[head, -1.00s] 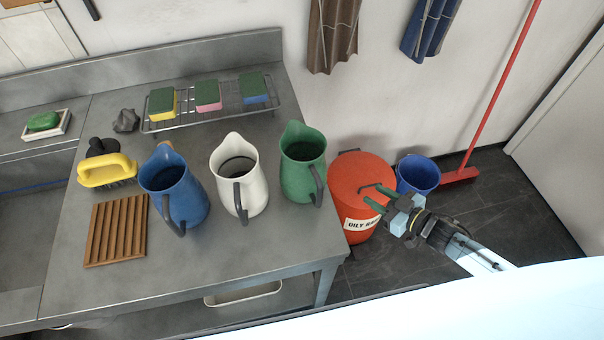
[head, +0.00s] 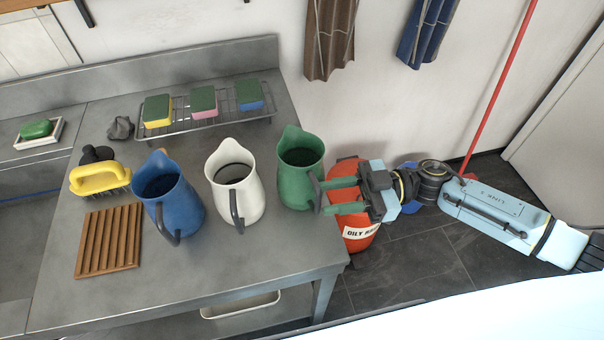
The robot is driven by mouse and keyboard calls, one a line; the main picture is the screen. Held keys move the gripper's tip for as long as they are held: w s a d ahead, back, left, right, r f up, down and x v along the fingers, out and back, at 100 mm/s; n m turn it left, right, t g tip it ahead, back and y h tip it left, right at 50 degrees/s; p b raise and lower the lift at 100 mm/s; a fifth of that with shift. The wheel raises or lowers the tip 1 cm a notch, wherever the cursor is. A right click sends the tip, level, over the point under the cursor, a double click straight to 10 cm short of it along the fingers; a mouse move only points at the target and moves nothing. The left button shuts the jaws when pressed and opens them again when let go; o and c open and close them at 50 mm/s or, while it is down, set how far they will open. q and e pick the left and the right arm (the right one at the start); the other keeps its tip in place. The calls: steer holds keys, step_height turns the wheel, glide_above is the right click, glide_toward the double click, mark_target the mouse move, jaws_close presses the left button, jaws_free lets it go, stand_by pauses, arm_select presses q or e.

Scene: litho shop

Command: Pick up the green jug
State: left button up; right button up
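The green jug (head: 298,172) stands upright at the right end of the steel table, its dark handle (head: 315,188) turned toward the front right. My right gripper (head: 324,197) comes in from the right, at the handle. Its two green fingers are apart, with a gap between them. The tips overlap the handle in the picture; I cannot tell whether they touch it. A white jug (head: 222,197) and a blue jug (head: 180,205) stand to the left of the green one. My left gripper is not in view.
The red oily-rag bin (head: 358,240) stands beside the table, partly hidden by my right gripper. A wire rack (head: 205,125) with several sponges is behind the jugs. A yellow brush (head: 98,179) and a wooden slatted board (head: 110,238) lie left. The table front is clear.

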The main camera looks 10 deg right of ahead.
mark_target(303, 178)
steer(key=a, duration=0.3)
steer(key=a+p, duration=0.1)
steer(key=a, duration=0.1)
steer(key=shift+s+a+r, duration=0.2)
steer(key=shift+r, duration=0.2)
jaws_close()
